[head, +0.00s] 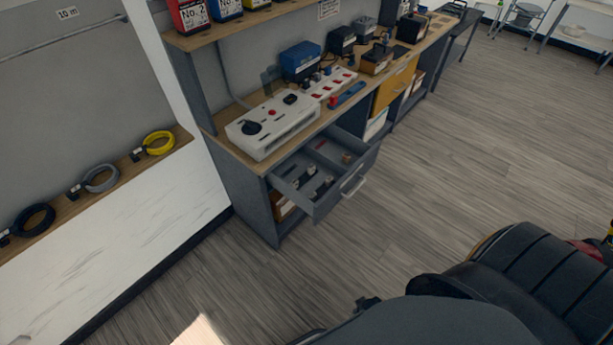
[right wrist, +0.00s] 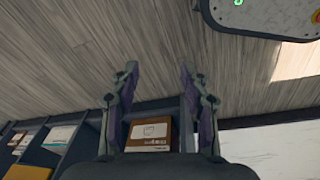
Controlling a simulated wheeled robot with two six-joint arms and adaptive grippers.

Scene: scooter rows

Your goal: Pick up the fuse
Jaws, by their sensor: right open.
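An open grey drawer (head: 357,180) sticks out from the workbench in the head view. Its compartments hold several small dark pieces (head: 312,186), a small reddish piece (head: 320,145) and a small brownish piece (head: 346,157). They are too small to tell which, if any, is the fuse. My right gripper (right wrist: 158,68) shows only in the right wrist view. Its two fingers are apart with nothing between them. Beyond them is a brown box with a white label (right wrist: 150,132) in a shelf opening. My left gripper is in neither view.
The bench top holds a white control box (head: 272,125), a blue box (head: 300,62) and several dark devices. Coiled cables, one yellow (head: 159,143), lie on the left ledge. A black padded shape (head: 540,275) fills the lower right. Wood floor (head: 470,150) is free beside the drawer.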

